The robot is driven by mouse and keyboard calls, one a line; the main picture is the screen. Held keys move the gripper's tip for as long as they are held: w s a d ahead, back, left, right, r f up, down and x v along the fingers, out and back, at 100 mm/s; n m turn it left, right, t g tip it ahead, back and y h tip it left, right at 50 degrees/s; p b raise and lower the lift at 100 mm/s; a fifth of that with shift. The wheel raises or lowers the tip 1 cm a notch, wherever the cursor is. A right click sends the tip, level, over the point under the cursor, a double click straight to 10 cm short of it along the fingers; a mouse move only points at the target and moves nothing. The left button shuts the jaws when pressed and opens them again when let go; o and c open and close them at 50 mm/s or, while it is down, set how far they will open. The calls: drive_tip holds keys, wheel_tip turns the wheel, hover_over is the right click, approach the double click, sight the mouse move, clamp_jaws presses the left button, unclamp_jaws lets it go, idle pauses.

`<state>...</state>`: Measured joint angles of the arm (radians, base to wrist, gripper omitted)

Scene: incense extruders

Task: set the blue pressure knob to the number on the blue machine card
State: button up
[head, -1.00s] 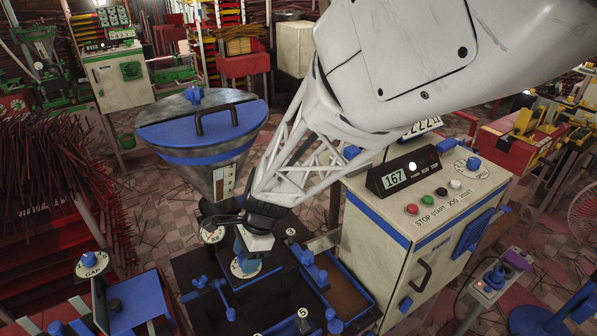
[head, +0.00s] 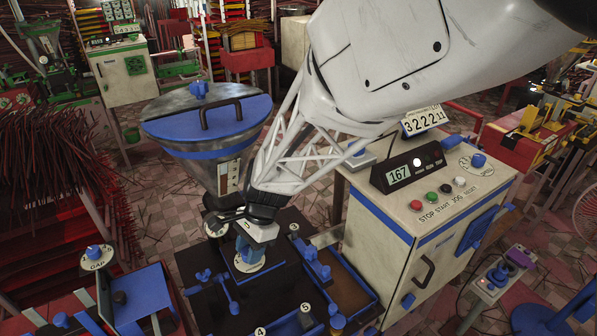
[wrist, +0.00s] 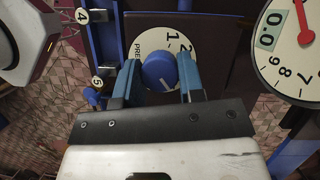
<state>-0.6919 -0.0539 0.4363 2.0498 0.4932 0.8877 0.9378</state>
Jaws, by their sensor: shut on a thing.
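The blue pressure knob (wrist: 159,71) sits on a round white dial (wrist: 148,42) with "PRE", 1 and 2 visible in the wrist view. A pale mark shows on the knob's lower part, toward my gripper's body; the dial numbers there are hidden. My gripper (wrist: 158,82) is shut on the knob, one blue finger on each side. In the head view my gripper (head: 252,240) is over the dial (head: 248,262) and mostly hides the knob. A white card (head: 422,119) stands on the cream cabinet and seems to read 3 2 2 2 11.
A round gauge (wrist: 290,45) beside the knob reads 0.0. The blue-lidded hopper (head: 207,125) stands behind my gripper. Blue clamps and trays (head: 345,285) lie close right of the dial.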

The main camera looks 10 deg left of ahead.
drive_tip(key=shift+n+h, duration=0.8)
drive_tip(key=shift+n, duration=1.3)
drive_tip(key=shift+g, duration=0.3)
drive_tip(key=o, duration=0.9)
drive_tip(key=shift+r, duration=0.1)
drive_tip(key=shift+w+r, duration=0.4)
drive_tip(key=shift+r, duration=0.1)
drive_tip(key=w+d, duration=0.1)
drive_tip(key=w, duration=0.6)
drive_tip(key=w+d, duration=0.1)
drive_tip(key=w, duration=0.3)
drive_tip(key=shift+w+d, duration=0.2)
drive_tip(key=shift+d, duration=0.1)
